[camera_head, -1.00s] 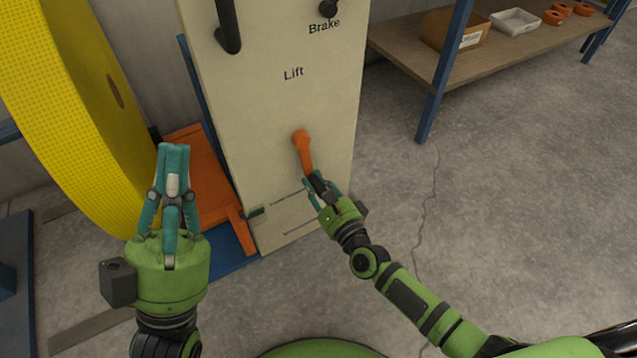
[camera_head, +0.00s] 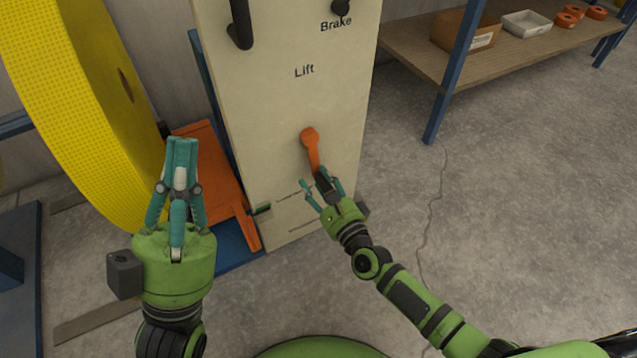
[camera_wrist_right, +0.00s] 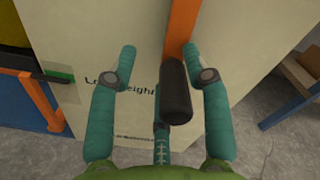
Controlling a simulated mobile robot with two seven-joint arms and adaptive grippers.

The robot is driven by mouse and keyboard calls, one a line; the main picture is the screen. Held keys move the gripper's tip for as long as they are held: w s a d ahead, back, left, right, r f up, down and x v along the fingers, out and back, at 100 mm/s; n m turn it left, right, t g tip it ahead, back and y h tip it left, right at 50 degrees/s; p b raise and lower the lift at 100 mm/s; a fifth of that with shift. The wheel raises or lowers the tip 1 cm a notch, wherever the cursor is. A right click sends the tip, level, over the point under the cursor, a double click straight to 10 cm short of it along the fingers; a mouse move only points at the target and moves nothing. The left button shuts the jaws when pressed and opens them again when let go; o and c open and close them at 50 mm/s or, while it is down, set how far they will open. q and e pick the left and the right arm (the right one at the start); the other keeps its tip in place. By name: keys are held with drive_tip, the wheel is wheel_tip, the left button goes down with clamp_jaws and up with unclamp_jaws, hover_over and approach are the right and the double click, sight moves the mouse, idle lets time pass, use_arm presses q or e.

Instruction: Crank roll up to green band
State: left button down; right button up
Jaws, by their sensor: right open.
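The lift crank is an orange arm (camera_head: 311,147) on the cream panel, hanging down and slightly right, with a black handle (camera_head: 325,187) at its lower end. My right gripper (camera_head: 321,179) is open, with its fingers spread around the handle. The right wrist view shows the handle (camera_wrist_right: 175,92) between the spread fingers, nearer the right one. The big yellow roll (camera_head: 75,100) stands upright at left, beside the orange cradle (camera_head: 208,165). A small green band (camera_head: 263,209) marks the panel's left edge near the cradle's front end. My left gripper (camera_head: 182,142) is empty, its fingertips together.
A black lever (camera_head: 240,25) and a black brake knob (camera_head: 341,7) are higher on the cream panel (camera_head: 285,110). A wooden shelf (camera_head: 410,45) with a box, a tray and orange rolls stands at the back right. The floor (camera_head: 520,200) at right is clear.

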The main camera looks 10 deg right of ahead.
drive_tip(key=v, duration=1.2)
drive_tip(key=shift+r, duration=0.1)
